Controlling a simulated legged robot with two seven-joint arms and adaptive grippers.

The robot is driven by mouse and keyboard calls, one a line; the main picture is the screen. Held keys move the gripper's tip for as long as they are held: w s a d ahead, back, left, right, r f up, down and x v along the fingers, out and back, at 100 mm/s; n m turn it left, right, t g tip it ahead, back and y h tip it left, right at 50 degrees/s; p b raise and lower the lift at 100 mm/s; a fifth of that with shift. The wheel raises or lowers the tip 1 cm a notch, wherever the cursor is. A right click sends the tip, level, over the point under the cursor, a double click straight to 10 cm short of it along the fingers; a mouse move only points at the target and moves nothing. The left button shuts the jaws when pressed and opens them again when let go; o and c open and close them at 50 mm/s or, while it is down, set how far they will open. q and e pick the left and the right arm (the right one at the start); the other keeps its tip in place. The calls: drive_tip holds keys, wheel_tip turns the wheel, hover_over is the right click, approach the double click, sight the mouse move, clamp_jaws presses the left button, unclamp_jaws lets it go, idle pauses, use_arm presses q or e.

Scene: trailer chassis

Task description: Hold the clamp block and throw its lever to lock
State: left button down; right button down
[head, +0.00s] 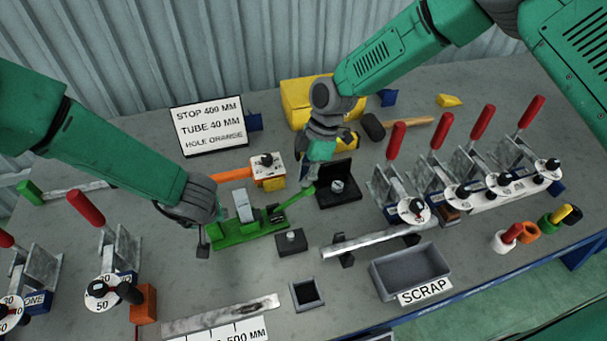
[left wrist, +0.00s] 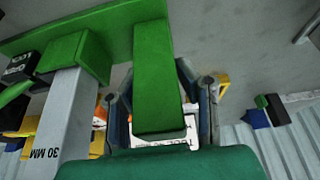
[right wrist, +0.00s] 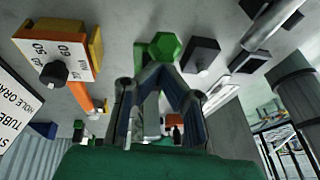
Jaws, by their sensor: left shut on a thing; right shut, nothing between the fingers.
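The green clamp block (head: 250,230) lies on the bench, with a grey bar marked 30 MM (left wrist: 65,125) standing in it. My left gripper (head: 203,235) is shut on a green bar of the block, which shows between its fingers in the left wrist view (left wrist: 157,80). The green lever (head: 298,197) slants up to the right from the block. A black plate (left wrist: 20,68) by its base seems to read OPEN. My right gripper (head: 318,168) is shut and empty, just above the lever's outer end. In the right wrist view a green hexagonal end (right wrist: 160,47) shows just beyond its closed tips.
An orange-handled dial gauge (head: 268,165) stands behind the block. A black fixture (head: 338,195) is right of the lever's end. A small black block (head: 291,242) is in front. A scrap bin (head: 410,270) and red-handled clamps (head: 440,165) stand to the right.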

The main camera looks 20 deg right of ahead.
drive_tip(key=shift+d+f, duration=0.95)
drive_tip(key=shift+f, duration=0.05)
drive_tip(key=shift+r, duration=0.1)
drive_tip(key=shift+w+a+r, duration=0.1)
drive_tip(key=shift+a+r, duration=0.05)
drive_tip(key=shift+r, duration=0.9)
drive_tip(key=v, duration=1.2)
drive_tip(key=shift+w+d, duration=0.2)
drive_tip(key=shift+r, duration=0.1)
